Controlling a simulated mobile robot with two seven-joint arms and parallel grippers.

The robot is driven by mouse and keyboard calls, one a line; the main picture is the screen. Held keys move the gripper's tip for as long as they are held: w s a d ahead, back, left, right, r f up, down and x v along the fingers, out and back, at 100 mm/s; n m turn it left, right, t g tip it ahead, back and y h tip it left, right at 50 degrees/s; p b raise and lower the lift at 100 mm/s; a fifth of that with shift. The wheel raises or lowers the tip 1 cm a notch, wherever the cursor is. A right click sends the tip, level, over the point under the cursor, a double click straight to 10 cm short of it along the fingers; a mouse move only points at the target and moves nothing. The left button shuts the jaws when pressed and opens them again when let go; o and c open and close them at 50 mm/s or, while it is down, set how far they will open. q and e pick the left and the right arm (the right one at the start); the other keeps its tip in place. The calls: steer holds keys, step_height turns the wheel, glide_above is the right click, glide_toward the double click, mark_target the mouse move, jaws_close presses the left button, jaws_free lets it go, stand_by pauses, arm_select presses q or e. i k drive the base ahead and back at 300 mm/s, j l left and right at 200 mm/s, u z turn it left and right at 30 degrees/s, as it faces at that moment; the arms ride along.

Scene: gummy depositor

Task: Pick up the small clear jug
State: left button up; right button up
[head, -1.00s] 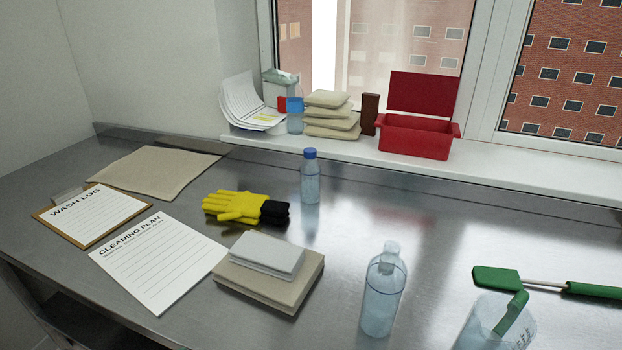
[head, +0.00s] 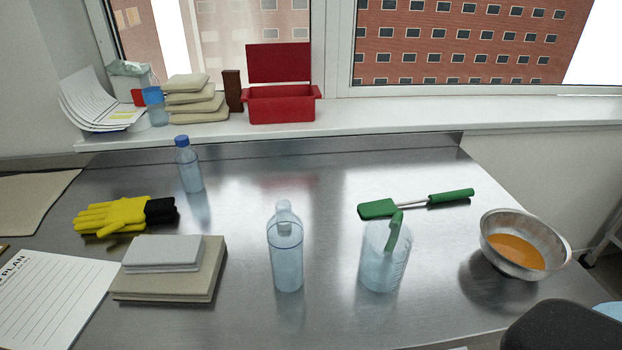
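The small clear jug (head: 378,268) stands upright on the steel table, right of the middle in the head view. It is see-through, and a green handle-like piece (head: 394,232) rises at its upper right. I cannot tell whether it holds any liquid. Neither of my grippers shows in the head view, so nothing is seen touching the jug.
A clear bottle (head: 286,262) stands left of the jug. A green spatula (head: 379,208) lies behind it. A steel bowl (head: 560,243) with orange contents stands at right. A dark rounded shape (head: 560,328) fills the lower right corner. Folded cloths (head: 215,278) lie left.

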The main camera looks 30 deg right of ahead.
mark_target(386, 246)
steer(key=z, duration=1.65)
steer(key=i+l, duration=0.75)
steer(key=i, duration=0.15)
steer(key=k+j+u, duration=0.1)
steer(key=u, duration=0.4)
steer(key=k+j+u, duration=0.1)
steer(key=j+u, duration=0.2)
steer(key=u, duration=0.2)
